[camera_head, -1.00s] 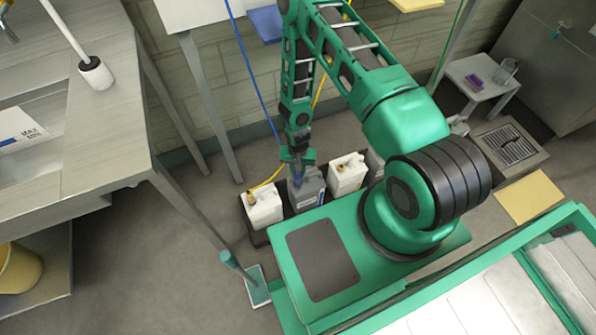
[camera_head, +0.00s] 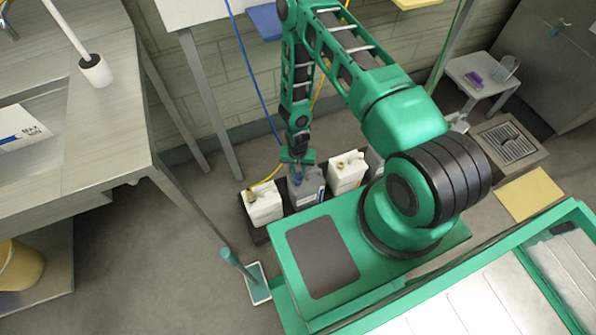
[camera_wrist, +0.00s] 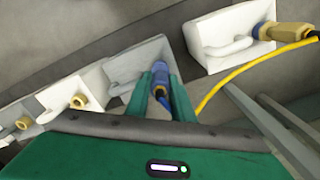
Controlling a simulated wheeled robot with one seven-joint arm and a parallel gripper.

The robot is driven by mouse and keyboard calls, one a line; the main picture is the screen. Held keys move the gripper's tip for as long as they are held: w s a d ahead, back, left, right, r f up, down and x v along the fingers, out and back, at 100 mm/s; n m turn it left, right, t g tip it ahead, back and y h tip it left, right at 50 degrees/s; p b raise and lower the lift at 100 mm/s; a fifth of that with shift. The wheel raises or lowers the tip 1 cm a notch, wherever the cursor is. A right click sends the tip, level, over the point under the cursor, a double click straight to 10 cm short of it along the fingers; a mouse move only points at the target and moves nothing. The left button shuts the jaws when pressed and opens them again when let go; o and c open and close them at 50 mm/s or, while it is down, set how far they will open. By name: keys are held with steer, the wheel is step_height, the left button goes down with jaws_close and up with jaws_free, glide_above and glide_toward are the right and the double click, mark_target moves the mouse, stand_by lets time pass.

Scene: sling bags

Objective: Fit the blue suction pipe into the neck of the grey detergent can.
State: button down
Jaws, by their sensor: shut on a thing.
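My gripper (camera_head: 297,163) is above the grey detergent can (camera_head: 311,191), which stands upright in a row of cans on the floor. In the wrist view my gripper (camera_wrist: 161,95) is shut on the blue suction pipe (camera_wrist: 158,68). Its blue hose runs back between the fingers. The pipe overlaps the grey can (camera_wrist: 122,78) in this view. The can's neck is hidden behind the pipe and fingers, so I cannot tell whether the pipe is inside the neck or just above it.
A white can (camera_head: 264,208) with a yellow hose (camera_wrist: 235,72) stands left of the grey can. Another white can (camera_head: 346,173) stands right of it, uncapped at its yellow-brown neck (camera_wrist: 78,101). A steel table (camera_head: 110,130) stands at left. Open floor lies between.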

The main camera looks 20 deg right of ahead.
steer(key=shift+s+f, duration=0.1)
steer(key=shift+f, duration=0.7)
steer(key=c, duration=1.5)
jaws_free()
steer(key=shift+o, duration=0.2)
steer(key=shift+w+r, duration=0.15)
steer(key=shift+r, duration=1.2)
steer(key=shift+w+r, duration=0.2)
steer(key=shift+r, duration=1.2)
steer(key=shift+w+r, duration=0.15)
steer(key=shift+r, duration=1.2)
steer(key=shift+s, duration=0.35)
